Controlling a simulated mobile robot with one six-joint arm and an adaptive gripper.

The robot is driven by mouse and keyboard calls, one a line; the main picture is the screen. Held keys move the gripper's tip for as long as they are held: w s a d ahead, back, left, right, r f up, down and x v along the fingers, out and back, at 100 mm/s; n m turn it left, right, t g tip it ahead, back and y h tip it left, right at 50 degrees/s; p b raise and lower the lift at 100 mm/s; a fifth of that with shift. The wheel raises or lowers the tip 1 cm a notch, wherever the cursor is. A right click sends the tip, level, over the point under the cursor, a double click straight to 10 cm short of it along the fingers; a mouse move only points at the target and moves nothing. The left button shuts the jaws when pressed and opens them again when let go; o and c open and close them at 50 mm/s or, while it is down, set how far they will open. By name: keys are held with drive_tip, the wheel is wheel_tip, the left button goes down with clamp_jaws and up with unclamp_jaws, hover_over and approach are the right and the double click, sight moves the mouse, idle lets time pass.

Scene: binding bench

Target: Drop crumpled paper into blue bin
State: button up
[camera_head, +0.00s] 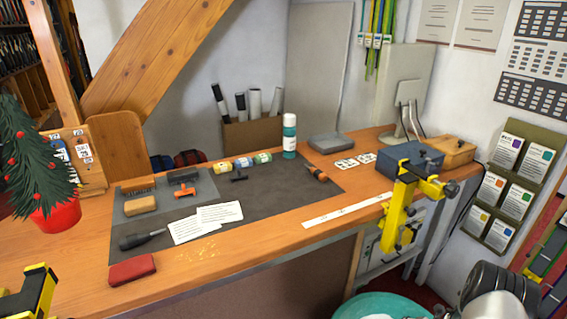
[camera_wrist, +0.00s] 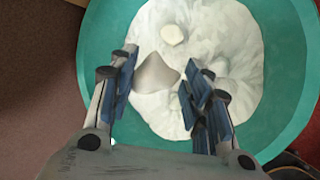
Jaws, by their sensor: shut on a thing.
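A teal bin (camera_head: 400,303) shows at the bottom edge of the head view, mostly cut off. In the wrist view the same bin (camera_wrist: 292,70) fills much of the picture, and its inside is lined with white, wrinkled material. My gripper (camera_wrist: 158,85) is above the bin's opening, fingers pointing into it. It is shut on a greyish crumpled paper (camera_wrist: 157,74) between its blue pads. A small pale round lump (camera_wrist: 173,35) lies on the white material beyond the fingertips. My fingertips are not visible in the head view.
A wooden bench (camera_head: 200,258) with a dark mat, bottle, tools and paper sheets stands behind the bin. A yellow clamp (camera_head: 397,212) sticks out at the bench's front edge, near the bin. Red-brown floor (camera_wrist: 35,90) shows left of the bin.

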wheel_tip(320, 180, down, 2)
drive_tip(key=shift+f+b, duration=0.1)
drive_tip(key=shift+b, duration=0.35)
drive_tip(key=o, duration=0.8)
